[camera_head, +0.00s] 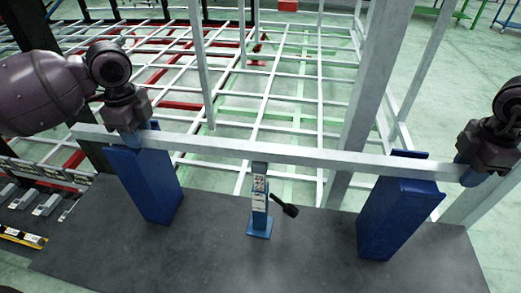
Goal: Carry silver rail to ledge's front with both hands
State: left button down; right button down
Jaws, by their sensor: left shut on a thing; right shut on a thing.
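The silver rail (270,150) is a long pale bar running across the middle of the head view, with its right end slightly lower in the picture. My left gripper (130,138) is shut on the rail near its left end. My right gripper (466,172) is shut on it near its right end. The dark grey ledge (215,240) lies below, on the near side. The gripper fingertips are partly hidden.
The left blue block (150,185) and right blue block (398,210) stand on the ledge. A slim blue stand (259,205) with a black handle is between them. A white and red frame lattice (280,85) fills the space beyond. A thick grey post (378,80) rises behind the rail.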

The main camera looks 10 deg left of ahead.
pick_arm(q)
jog(key=shift+r, duration=0.15)
pick_arm(e)
jog(key=shift+r, duration=0.1)
